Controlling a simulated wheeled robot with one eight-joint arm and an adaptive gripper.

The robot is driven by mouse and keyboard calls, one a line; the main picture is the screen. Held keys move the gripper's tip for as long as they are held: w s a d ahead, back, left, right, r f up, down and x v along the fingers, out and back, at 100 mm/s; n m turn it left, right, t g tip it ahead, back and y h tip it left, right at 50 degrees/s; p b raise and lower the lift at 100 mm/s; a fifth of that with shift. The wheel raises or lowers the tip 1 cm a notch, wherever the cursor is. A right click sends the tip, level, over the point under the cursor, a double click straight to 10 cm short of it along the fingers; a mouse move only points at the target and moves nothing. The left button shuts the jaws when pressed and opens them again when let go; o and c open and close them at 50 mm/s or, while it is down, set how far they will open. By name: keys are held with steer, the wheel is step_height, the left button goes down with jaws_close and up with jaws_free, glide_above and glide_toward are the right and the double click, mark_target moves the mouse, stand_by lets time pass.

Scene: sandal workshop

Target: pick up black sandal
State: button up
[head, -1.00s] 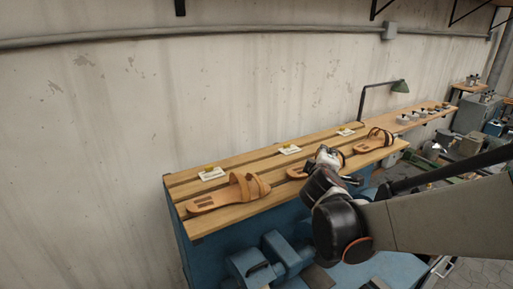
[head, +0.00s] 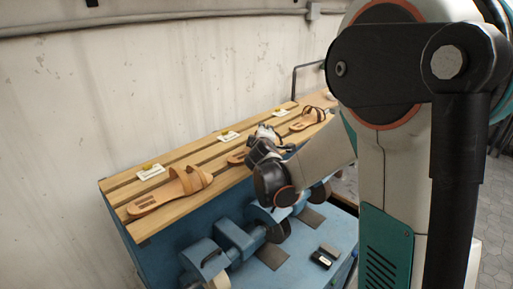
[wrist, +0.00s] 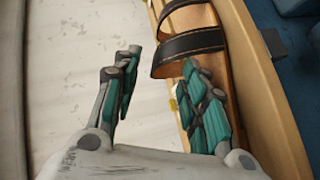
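The black sandal, a tan sole with wide black straps (wrist: 192,42), lies on the slatted wooden shelf at the top of the wrist view. In the head view only the tan end of the middle sandal (head: 237,158) shows; my gripper (head: 268,134) hides the rest. In the wrist view my gripper (wrist: 160,60) is open, with teal-padded fingers apart. The right finger overlaps the sandal near its straps; the left finger is off to the side, with pale wall behind it. I cannot tell whether the right finger touches the sandal.
A tan sandal (head: 170,193) lies left on the wooden shelf (head: 148,229), and a dark-strapped sandal (head: 308,119) lies right. Small cards (head: 151,172) stand along the back, near the wall (head: 60,120). Blue machinery (head: 235,237) sits below the front edge.

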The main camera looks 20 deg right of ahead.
steer(key=shift+x, duration=1.55)
steer(key=shift+d, duration=0.1)
jaws_close()
steer(key=shift+r, duration=0.1)
step_height(320, 180, up, 20)
steer(key=shift+b, duration=0.35)
